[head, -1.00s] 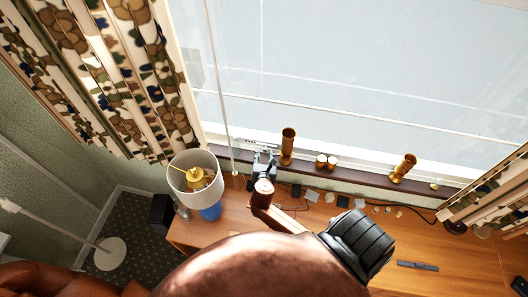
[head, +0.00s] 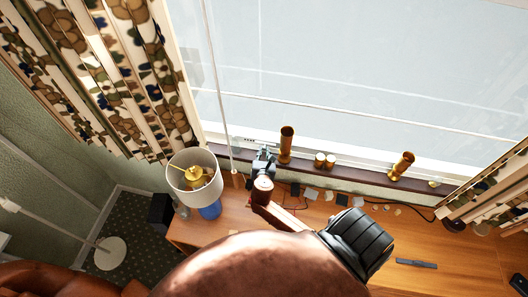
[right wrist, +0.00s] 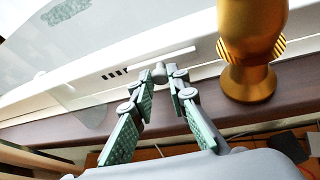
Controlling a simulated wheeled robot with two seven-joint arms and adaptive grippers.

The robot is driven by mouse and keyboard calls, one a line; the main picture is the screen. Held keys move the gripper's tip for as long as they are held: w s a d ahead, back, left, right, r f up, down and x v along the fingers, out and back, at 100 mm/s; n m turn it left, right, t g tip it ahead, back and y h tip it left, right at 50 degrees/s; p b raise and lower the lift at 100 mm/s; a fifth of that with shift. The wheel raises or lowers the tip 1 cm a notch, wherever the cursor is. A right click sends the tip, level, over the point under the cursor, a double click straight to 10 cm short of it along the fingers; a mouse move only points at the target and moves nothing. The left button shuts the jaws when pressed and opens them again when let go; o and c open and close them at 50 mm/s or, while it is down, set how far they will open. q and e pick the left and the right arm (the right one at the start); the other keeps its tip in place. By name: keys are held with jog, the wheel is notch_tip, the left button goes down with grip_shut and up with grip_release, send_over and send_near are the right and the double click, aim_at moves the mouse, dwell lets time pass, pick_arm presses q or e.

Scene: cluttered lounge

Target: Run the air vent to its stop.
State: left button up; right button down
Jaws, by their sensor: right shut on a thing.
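The air vent (right wrist: 150,64) is a white strip with a few dark slots, set in the white window frame above the dark sill. In the head view its slots (head: 247,140) show just above my right gripper (head: 263,160). In the right wrist view my right gripper (right wrist: 160,76) has its fingertips closed on a small grey knob (right wrist: 159,71) at the vent, just right of the visible slots. The fingertips hide part of the knob. My left gripper is not in view.
A brass vase (right wrist: 250,45) stands on the sill close right of my right gripper. A lamp (head: 194,180) stands left on the wooden desk (head: 415,240). A thin pole (head: 219,90) rises beside the gripper.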

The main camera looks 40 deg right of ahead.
aim_at(256, 144)
jog(key=shift+w+a+p, duration=0.2)
jog(key=shift+w+a, duration=0.45)
jog(key=shift+w, duration=0.2)
jog(key=shift+w+a+p, duration=0.15)
jog(key=shift+w+a, duration=0.5)
jog(key=shift+w, duration=0.15)
jog(key=c, duration=1.8)
grip_release()
jog(key=shift+c, duration=0.2)
jog(key=shift+s, duration=0.1)
jog(key=v, duration=1.2)
jog(key=shift+s+d+f, duration=0.1)
jog(key=shift+s, duration=0.05)
